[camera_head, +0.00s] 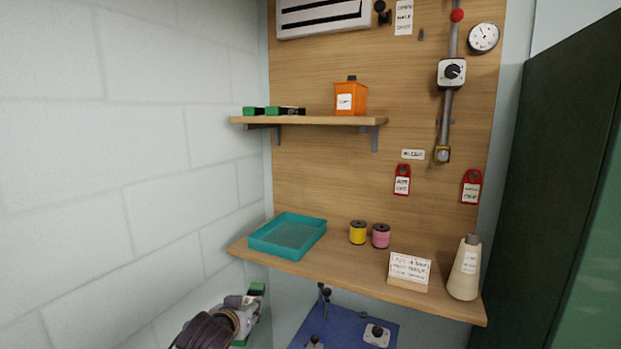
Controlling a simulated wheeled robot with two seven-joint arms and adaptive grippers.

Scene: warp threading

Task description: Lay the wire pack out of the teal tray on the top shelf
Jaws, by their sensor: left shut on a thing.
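My left gripper (246,308) is low at the left, in front of and below the lower shelf's left end. It is shut on a green and dark wire pack (257,289), which is partly hidden by the gripper. The teal tray (262,250) sits on the left of the lower shelf and looks empty. The top shelf (325,121) is above it. Two similar green and dark packs, one at the left end (250,111) and one beside it (280,111), lie on the top shelf. My right gripper is out of view.
An orange container (350,99) stands on the top shelf's right part, with bare shelf between it and the packs. The lower shelf (340,262) holds a yellow spool (358,232), a pink spool (381,236), a note card (409,268) and a cream cone (465,272). A wall borders the left.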

